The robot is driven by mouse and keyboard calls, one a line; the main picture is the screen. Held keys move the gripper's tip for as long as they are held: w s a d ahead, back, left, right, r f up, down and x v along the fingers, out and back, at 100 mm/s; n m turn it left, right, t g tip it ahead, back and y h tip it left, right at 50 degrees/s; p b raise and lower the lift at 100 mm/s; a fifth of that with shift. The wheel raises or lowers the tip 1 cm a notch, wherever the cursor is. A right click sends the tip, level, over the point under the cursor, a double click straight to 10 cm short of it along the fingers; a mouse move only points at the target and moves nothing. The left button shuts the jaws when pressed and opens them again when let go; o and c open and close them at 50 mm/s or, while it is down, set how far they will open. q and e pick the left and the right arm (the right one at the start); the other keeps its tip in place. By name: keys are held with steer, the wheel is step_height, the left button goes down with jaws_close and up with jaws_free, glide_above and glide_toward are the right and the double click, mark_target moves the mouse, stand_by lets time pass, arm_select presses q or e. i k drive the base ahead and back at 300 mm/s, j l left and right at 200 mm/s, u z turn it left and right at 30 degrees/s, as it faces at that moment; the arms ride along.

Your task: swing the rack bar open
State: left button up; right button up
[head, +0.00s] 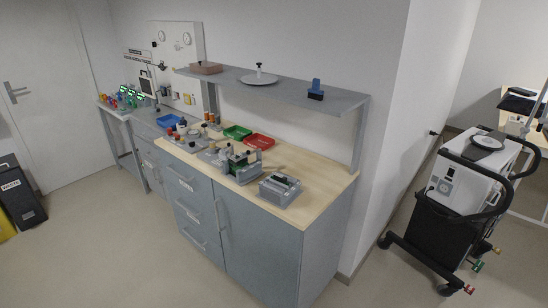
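No part labelled as the rack bar can be picked out for sure at this distance. A small rack-like holder (242,167) with dark and green parts stands near the front edge of the wooden worktop (315,170). A grey box with a dark bar-like piece on top (279,188) sits to its right. A row of small coloured bottles (127,99) stands on the far left bench; whether a bar crosses them is too small to tell. Neither of my grippers is in view.
Red (258,141) and green (237,132) trays lie behind the holder. A grey shelf (285,88) overhangs the worktop. A wheeled machine (466,178) stands at the right. Open floor (110,240) lies before the drawers.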

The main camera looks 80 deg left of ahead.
mark_target(248, 152)
steer(key=j+u, duration=0.1)
steer(key=u, duration=2.9)
steer(key=i+j, duration=0.2)
steer(key=i, duration=0.15)
steer(key=i+j, duration=0.15)
steer(key=i, duration=0.2)
steer(key=i+j, duration=0.2)
steer(key=i, duration=0.15)
steer(key=j+z, duration=0.5)
steer(key=j, duration=0.55)
